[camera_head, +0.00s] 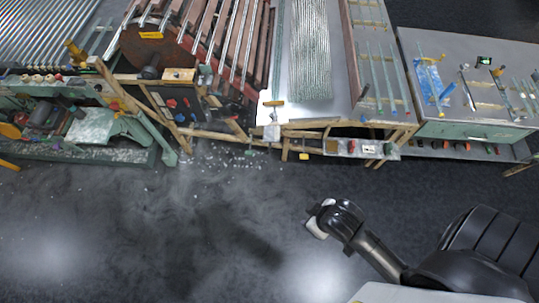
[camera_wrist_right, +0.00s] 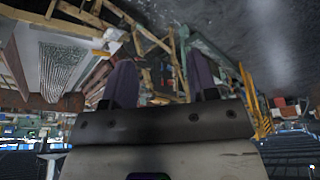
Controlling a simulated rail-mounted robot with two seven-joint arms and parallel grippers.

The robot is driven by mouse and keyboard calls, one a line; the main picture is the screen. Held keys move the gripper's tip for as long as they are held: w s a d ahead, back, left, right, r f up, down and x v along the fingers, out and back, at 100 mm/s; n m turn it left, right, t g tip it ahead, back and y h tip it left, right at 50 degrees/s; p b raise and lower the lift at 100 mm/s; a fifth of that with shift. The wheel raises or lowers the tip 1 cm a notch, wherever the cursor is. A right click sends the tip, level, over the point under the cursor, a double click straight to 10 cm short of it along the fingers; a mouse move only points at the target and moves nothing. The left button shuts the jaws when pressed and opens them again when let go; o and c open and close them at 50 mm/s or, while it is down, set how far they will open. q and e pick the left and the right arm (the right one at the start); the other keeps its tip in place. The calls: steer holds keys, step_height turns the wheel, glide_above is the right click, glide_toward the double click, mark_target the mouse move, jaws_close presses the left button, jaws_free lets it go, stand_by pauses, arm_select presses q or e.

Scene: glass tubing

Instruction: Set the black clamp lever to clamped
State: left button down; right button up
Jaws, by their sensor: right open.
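I cannot pick out the black clamp lever with certainty. A small dark rounded part (camera_head: 149,72) shows beside the large wooden-slatted drum (camera_head: 160,45) in the head view, but its shape is too small to read as a lever. My right gripper (camera_head: 318,220) hangs over the dark floor, well in front of the benches and touching nothing. In the right wrist view my right gripper (camera_wrist_right: 161,82) has its two dark fingers apart with nothing between them. My left gripper is not in view.
A green machine (camera_head: 100,130) stands at the left. A grey bench with glass tubes (camera_head: 310,50) is in the middle, with a wooden frame and a small control panel (camera_head: 362,149) at its front. Another grey table (camera_head: 460,100) is at the right. The floor (camera_head: 200,235) in front is clear.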

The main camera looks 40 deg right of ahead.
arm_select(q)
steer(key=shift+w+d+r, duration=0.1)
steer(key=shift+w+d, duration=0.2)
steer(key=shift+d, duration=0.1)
arm_select(e)
steer(key=shift+w+d+r, duration=0.1)
steer(key=shift+w+d, duration=0.2)
steer(key=shift+d, duration=0.1)
steer(key=shift+s+a, duration=0.1)
